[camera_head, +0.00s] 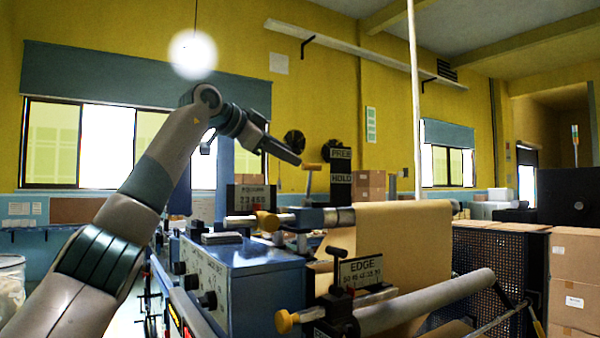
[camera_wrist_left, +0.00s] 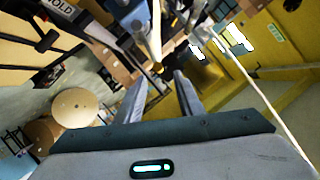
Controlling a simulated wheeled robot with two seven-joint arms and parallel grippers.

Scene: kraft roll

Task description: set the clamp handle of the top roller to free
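The clamp handle (camera_head: 312,167) has a yellow grip on a thin post. It stands above the top roller (camera_head: 340,217), left of the FREE sign (camera_head: 341,154) and the HOLD sign (camera_head: 341,179). I cannot tell which setting it is in. My left gripper (camera_head: 300,161) is just up and left of the grip in the head view. In the left wrist view its two fingers (camera_wrist_left: 158,78) are apart and empty. A yellowish bar (camera_wrist_left: 146,42), probably the handle, lies just beyond the fingertips. No contact is visible. My right gripper is not in view.
Brown kraft paper (camera_head: 395,235) hangs over the roller. A blue control box (camera_head: 245,285) stands below my left arm. A lower clamp with an EDGE sign (camera_head: 361,270) and a grey roller (camera_head: 425,302) are in front. The air above the machine is mostly clear.

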